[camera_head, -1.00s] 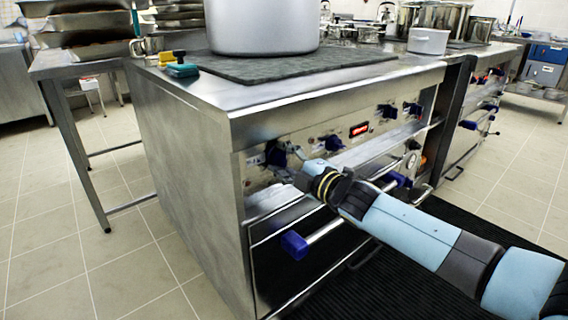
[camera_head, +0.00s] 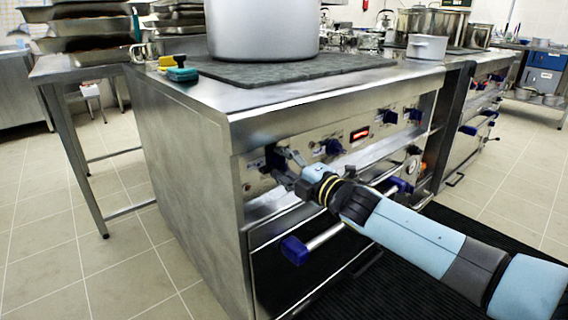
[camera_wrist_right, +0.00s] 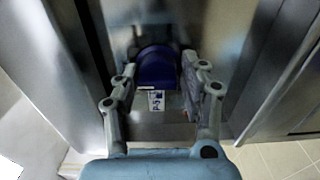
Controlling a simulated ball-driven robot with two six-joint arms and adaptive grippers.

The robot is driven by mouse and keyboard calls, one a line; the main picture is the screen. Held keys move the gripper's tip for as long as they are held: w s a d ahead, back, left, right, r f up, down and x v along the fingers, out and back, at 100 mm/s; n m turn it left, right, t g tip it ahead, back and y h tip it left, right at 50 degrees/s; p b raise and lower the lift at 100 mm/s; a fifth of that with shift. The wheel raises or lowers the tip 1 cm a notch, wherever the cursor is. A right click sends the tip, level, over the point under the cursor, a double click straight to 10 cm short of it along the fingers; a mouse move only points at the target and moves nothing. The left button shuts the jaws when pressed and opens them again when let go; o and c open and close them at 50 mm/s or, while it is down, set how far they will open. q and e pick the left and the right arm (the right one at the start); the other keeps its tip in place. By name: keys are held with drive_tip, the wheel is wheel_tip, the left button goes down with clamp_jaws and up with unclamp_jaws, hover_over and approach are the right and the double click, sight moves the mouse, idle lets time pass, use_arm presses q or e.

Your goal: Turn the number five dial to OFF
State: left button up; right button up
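The dial at the left end of the stove's front panel is dark blue (camera_head: 272,158); my right gripper (camera_head: 285,161) is at it and partly covers it. In the right wrist view the blue dial (camera_wrist_right: 156,66) sits between the two fingers of my right gripper (camera_wrist_right: 158,72). The fingers are spread, one on each side of the dial. The right finger is very near it; I cannot tell whether it touches. A small white label (camera_wrist_right: 156,101) shows below the dial; I cannot read it as a number five or OFF. My left gripper is not in view.
More blue dials (camera_head: 332,146) and a red lit display (camera_head: 360,134) line the panel to the right. An oven door handle (camera_head: 325,238) with blue ends runs below my right arm. A large pot (camera_head: 262,30) stands on the stove top. Open tiled floor (camera_head: 60,250) lies left.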

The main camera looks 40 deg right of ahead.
drive_tip(key=shift+o, duration=1.1)
drive_tip(key=shift+s, duration=0.1)
drive_tip(key=s, duration=1.1)
drive_tip(key=shift+s+d, duration=0.4)
drive_tip(key=shift+d, duration=0.05)
